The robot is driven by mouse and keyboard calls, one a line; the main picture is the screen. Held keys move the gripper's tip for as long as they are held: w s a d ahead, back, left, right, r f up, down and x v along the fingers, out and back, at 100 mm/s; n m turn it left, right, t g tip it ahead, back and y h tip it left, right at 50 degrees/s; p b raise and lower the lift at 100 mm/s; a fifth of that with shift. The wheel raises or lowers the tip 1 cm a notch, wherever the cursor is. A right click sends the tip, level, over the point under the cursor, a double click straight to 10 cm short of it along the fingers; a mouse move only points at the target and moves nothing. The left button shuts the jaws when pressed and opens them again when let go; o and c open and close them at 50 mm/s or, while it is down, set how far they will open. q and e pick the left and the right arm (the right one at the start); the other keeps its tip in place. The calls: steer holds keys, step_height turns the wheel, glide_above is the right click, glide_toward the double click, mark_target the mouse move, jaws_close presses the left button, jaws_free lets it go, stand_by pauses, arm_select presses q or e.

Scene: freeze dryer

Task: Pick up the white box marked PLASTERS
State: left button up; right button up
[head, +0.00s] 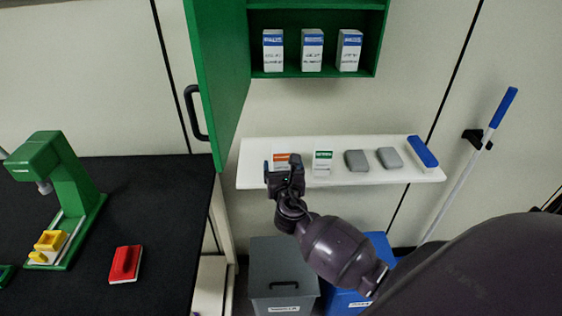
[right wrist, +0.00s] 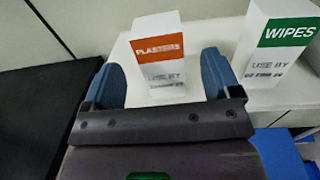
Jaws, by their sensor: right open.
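The white box marked PLASTERS (head: 281,157) has an orange label band and stands upright on a white shelf (head: 225,178) under the green cabinet. It also shows in the right wrist view (right wrist: 158,52). My right gripper (head: 281,165) is open in front of the box and hides its lower part in the head view. In the right wrist view, the blue fingers (right wrist: 161,76) show on either side of the box, with a gap at each side. I cannot tell how deep the box is between them. My left gripper is not in view.
A green-banded WIPES box (head: 322,162) stands close to the right of it. Two grey items (head: 357,160) and a blue-topped block (head: 422,151) lie further right on the shelf. The open green cabinet door (head: 220,75) hangs to the upper left. Grey (head: 283,275) and blue bins stand below.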

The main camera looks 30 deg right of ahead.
mark_target(282, 161)
steer(key=shift+x, duration=2.85)
steer(key=c, duration=1)
